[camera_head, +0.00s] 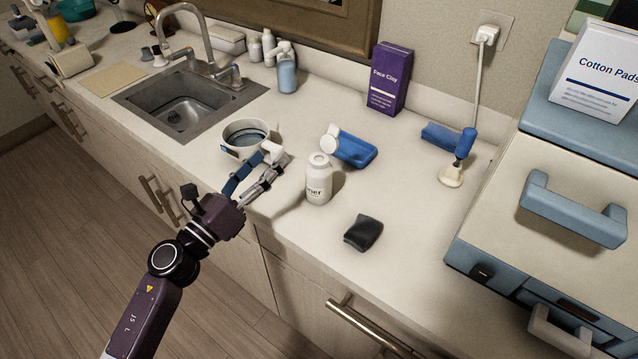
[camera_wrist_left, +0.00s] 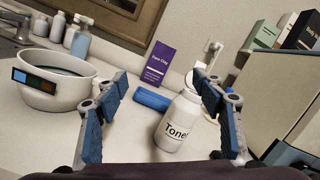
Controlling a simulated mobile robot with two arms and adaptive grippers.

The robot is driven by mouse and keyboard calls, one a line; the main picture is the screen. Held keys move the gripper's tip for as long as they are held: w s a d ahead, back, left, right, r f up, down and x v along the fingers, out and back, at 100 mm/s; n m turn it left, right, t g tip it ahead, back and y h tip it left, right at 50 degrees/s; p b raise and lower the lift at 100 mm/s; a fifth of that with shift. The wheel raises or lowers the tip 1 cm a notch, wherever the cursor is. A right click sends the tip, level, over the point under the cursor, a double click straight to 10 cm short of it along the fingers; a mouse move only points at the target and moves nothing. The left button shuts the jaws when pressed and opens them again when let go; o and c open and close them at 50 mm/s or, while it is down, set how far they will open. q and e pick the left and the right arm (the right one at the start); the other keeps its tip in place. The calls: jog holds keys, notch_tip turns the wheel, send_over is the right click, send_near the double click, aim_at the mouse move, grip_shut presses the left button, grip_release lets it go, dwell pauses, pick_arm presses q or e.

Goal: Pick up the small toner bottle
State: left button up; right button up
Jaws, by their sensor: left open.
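The small toner bottle (camera_head: 319,180) is white and stands upright on the counter, right of the white bowl. In the left wrist view the toner bottle (camera_wrist_left: 177,121) shows its "Toner" label between the two fingers, nearer the right finger. My left gripper (camera_head: 263,172) is open and empty, left of the bottle and apart from it in the head view. Its blue-padded fingers also show in the left wrist view (camera_wrist_left: 163,118). My right gripper is in neither view.
The white bowl (camera_head: 243,139) stands close behind the left gripper. A blue item (camera_head: 352,150) lies behind the bottle. A dark pouch (camera_head: 363,232) lies in front and to the right. A purple Face Clay box (camera_head: 389,78) stands at the wall. A blue case (camera_head: 480,262) fills the right side.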

aim_at(308, 177)
pick_arm(q)
jog(key=d+f+m+g+h, duration=0.1)
jog(key=m+g, duration=0.1)
jog(key=m, duration=0.1)
jog(key=s+d+f+m+g+h, duration=0.1)
jog(key=d+m+g, duration=0.1)
jog(key=m, duration=0.1)
jog(key=d+f+m+g+h, duration=0.1)
jog(key=m, duration=0.2)
jog(key=shift+s+d+f+g, duration=0.15)
jog(key=shift+s+f+g, duration=0.25)
jog(key=p+x, duration=0.1)
jog(key=x, duration=0.1)
jog(key=p+x, duration=0.1)
jog(key=x, duration=0.1)
jog(key=s+p+x, duration=0.1)
jog(key=x, duration=0.1)
jog(key=shift+w+d+f, duration=0.2)
jog(key=shift+w+d, duration=0.1)
jog(key=shift+d, duration=0.3)
jog(key=shift+w+d+f, duration=0.15)
jog(key=shift+w+d, duration=0.15)
jog(key=shift+d, duration=0.1)
jog(key=c, duration=1.5)
jog(key=shift+c, duration=0.4)
notch_tip(308, 177, up, 20)
jog(key=p, duration=0.2)
jog(key=shift+p, duration=0.4)
jog(key=shift+a, duration=0.1)
